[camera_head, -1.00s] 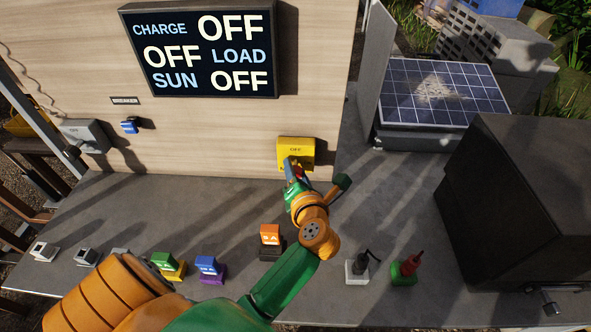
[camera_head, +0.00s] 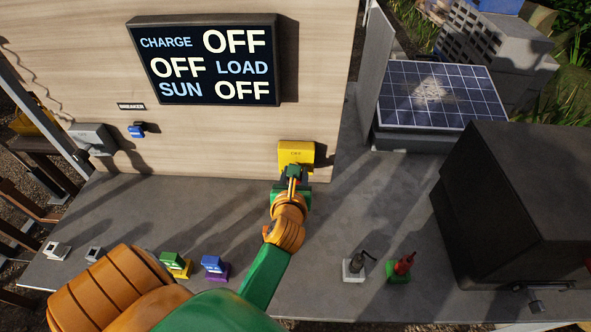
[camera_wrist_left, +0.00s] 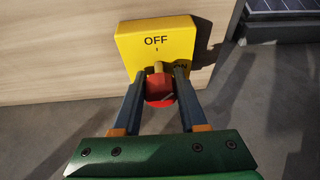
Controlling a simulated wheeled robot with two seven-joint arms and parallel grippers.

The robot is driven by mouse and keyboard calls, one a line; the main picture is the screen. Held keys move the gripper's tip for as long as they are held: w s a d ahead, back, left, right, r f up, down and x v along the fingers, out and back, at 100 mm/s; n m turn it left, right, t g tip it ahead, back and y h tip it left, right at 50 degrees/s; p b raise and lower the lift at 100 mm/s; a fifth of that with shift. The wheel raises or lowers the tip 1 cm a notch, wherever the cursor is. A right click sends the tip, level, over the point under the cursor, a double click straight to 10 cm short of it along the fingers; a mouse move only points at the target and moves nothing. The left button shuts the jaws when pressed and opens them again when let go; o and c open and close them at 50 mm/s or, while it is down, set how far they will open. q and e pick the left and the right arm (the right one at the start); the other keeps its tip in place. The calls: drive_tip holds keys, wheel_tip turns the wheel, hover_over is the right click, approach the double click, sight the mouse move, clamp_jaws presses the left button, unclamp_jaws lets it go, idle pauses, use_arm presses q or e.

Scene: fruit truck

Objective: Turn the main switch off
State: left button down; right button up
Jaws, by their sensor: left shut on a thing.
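The main switch is a yellow box (camera_head: 296,152) on the wooden wall, and it also shows in the left wrist view (camera_wrist_left: 157,38). "OFF" is printed near the top of its face, and part of "ON" shows at the lower right. A red knob (camera_wrist_left: 159,91) sticks out from the box on a yellowish stem. My left gripper (camera_head: 294,173) reaches the switch from the front. In the left wrist view its two dark fingers (camera_wrist_left: 159,82) are closed on both sides of the red knob. My right gripper is not in view.
A display (camera_head: 208,62) above reads CHARGE OFF, OFF LOAD, SUN OFF. A blue breaker (camera_head: 136,131) is on the wall at left. Green (camera_head: 172,259) and blue (camera_head: 213,264) blocks, and a red-handled item (camera_head: 404,264), stand on the grey counter (camera_head: 345,220). A black box (camera_head: 525,200) is at right.

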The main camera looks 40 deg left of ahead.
use_arm(q)
drive_tip(key=shift+r+n+t+h+p, duration=0.1)
drive_tip(key=shift+n+t+h+p, duration=0.35)
drive_tip(key=shift+n, duration=0.75)
drive_tip(key=n+t+h, duration=0.1)
drive_tip(key=n, duration=0.2)
drive_tip(key=shift+n+t+h+b, duration=0.3)
drive_tip(key=shift+t+h+b, duration=0.05)
drive_tip(key=shift+c, duration=2.2)
unclamp_jaws()
drive_tip(key=shift+a, duration=0.1)
